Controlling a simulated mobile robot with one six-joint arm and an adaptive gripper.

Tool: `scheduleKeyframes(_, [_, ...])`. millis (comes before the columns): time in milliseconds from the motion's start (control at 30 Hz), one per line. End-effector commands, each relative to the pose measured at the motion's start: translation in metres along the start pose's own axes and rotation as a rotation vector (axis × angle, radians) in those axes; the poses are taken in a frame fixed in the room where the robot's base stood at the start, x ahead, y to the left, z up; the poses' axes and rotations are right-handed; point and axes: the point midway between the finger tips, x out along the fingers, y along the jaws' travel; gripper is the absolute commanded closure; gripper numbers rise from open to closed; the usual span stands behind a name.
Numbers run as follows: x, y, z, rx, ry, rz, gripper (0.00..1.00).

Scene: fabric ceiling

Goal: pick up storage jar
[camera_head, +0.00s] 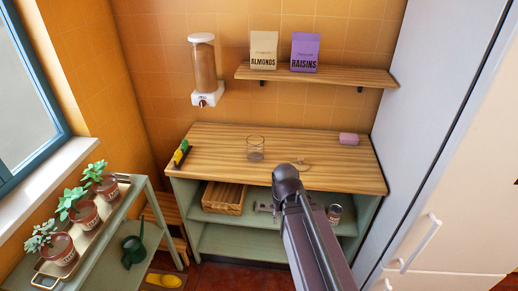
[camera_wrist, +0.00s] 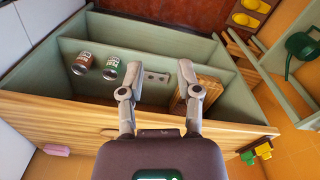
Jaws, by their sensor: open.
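A clear glass jar (camera_head: 255,148), which looks like the storage jar, stands upright on the wooden counter (camera_head: 215,140), left of its middle. It appears empty. My arm reaches up in front of the counter in the head view, to the right of the jar and apart from it. My gripper (camera_wrist: 159,68) shows in the wrist view with its two fingers spread and nothing between them. It faces the open shelves below the counter. The jar does not show in the wrist view.
Two cans (camera_wrist: 82,63) (camera_wrist: 111,68) and a wooden crate (camera_head: 223,198) stand on the shelf below. A wall shelf (camera_head: 330,74) and dispenser (camera_head: 204,70) are above.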

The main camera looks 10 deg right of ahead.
Motion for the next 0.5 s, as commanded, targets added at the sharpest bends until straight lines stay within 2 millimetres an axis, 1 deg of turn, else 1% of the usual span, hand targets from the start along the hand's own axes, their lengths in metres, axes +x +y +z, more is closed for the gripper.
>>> scheduleKeyframes(367, [0.0,0.0,0.0001,0.0,0.0,0.0,0.56])
scheduleKeyframes(500, [0.0012,0.0,-0.0043,0.002,0.012,0.002,0.56])
